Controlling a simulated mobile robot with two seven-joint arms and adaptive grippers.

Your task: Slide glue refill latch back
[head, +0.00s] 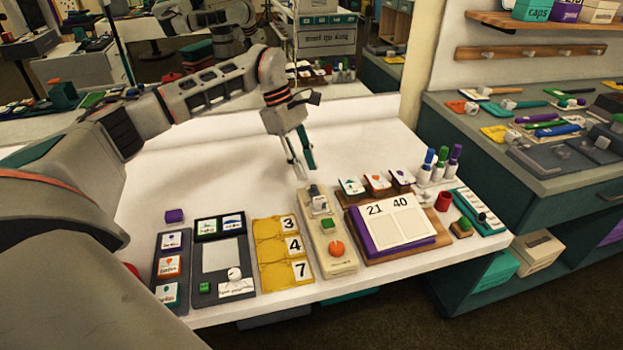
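A beige device (345,262) lies lengthwise on the white table. My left gripper (307,172) points down just beyond the far end of the device. Its pale finger and teal finger show apart with nothing between them. It appears clear of the device. My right gripper is not identifiable in this view.
Left of the device lie yellow number cards (268,265) and a dark tray (205,291). To its right are a wooden board (400,252) with a purple pad and several markers (441,165). The table (200,180) behind the left-hand trays is mostly clear.

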